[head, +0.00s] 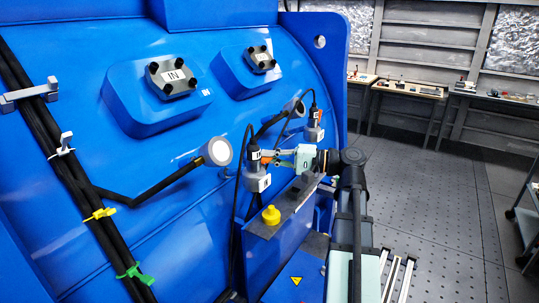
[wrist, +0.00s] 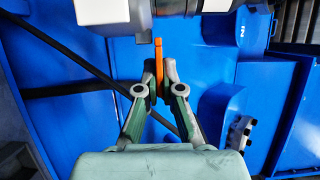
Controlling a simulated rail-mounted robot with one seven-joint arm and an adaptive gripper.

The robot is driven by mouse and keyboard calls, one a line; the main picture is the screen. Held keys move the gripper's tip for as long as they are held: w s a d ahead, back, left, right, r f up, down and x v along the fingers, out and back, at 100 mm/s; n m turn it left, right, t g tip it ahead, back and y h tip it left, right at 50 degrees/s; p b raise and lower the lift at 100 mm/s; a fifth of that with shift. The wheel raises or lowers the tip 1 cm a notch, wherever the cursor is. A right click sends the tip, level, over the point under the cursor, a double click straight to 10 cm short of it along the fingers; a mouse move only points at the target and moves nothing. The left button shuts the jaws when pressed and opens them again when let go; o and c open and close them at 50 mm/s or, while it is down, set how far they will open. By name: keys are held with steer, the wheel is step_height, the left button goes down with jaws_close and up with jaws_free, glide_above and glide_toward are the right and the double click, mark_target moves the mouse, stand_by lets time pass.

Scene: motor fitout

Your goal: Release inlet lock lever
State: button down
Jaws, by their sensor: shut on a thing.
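The orange lever (wrist: 158,52) stands upright between the fingertips of my gripper (wrist: 160,82) in the wrist view. The gripper is shut on it. In the head view my gripper (head: 279,156) reaches in from the right, and a little orange of the lever shows at its tips, beside a dark plug (head: 254,158) with a white label. The plug sits on a light grey box (head: 258,183) on the blue motor housing (head: 190,140). In the wrist view a white and dark cylindrical body (wrist: 115,12) is close to the lever at the top. The lever's base is hidden.
Black cables (head: 60,140) run down the housing at the left. A second plug (head: 314,118) is behind my gripper. Open floor lies right.

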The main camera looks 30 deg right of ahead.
stand_by(0.4)
steer(key=c, duration=1.6)
jaws_free()
steer(key=v, duration=1.2)
steer(key=shift+f, duration=0.1)
